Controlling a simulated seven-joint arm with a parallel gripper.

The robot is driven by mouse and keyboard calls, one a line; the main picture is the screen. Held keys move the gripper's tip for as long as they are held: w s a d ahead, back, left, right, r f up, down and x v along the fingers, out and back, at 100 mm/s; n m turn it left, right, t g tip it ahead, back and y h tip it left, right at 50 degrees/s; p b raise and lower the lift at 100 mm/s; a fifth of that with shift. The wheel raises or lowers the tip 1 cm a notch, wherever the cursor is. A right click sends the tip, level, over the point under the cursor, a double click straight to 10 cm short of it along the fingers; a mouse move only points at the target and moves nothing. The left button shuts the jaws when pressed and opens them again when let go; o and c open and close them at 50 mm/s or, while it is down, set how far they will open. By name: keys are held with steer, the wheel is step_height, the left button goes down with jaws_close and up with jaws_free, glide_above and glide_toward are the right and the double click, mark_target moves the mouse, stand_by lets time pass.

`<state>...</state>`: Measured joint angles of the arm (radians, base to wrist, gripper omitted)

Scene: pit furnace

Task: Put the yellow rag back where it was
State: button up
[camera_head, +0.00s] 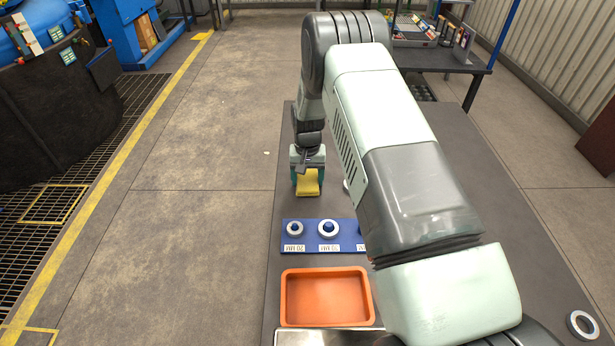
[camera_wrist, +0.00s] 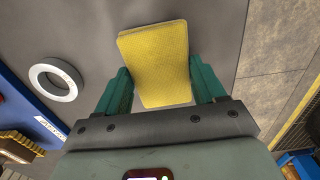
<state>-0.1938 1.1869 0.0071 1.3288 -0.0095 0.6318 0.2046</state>
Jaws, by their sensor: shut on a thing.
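The yellow rag (camera_head: 308,184) is between the fingers of my gripper (camera_head: 308,166), over the grey table near its left edge in the head view. In the wrist view the rag (camera_wrist: 155,55) shows as a flat, rounded rectangle, slightly tilted, sticking out past the green fingertips of my gripper (camera_wrist: 162,90). The gripper is shut on the rag. I cannot tell whether the rag touches the table or hangs just above it.
A blue board (camera_head: 295,238) with rings on pegs and labels lies nearer, then an orange tray (camera_head: 325,325). A white ring (camera_wrist: 57,79) lies beside the gripper. Another ring (camera_head: 583,324) lies at the table's right corner. My arm hides the table's middle.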

steer(key=shift+f, duration=0.1)
steer(key=o, duration=0.9)
steer(key=shift+o, duration=0.2)
step_height(320, 180, up, 13)
step_height(320, 180, up, 14)
steer(key=t, duration=0.1)
glide_above(308, 180)
steer(key=s+d, duration=0.3)
steer(key=s+d+r+t, duration=0.2)
steer(key=s+d+r, duration=0.1)
steer(key=s+r, duration=0.7)
steer(key=s+d+r+t, duration=0.1)
steer(key=s+r, duration=0.1)
steer(key=s, duration=0.5)
steer(key=s+d+r, duration=0.2)
steer(key=s, duration=0.6)
steer(key=s+d+r+t, duration=0.1)
steer(key=s+r, duration=0.1)
steer(key=s, duration=0.5)
steer(key=shift+s+d+r+t, duration=0.3)
steer(key=shift+s+d+r, duration=0.05)
steer(key=shift+s+r, duration=0.05)
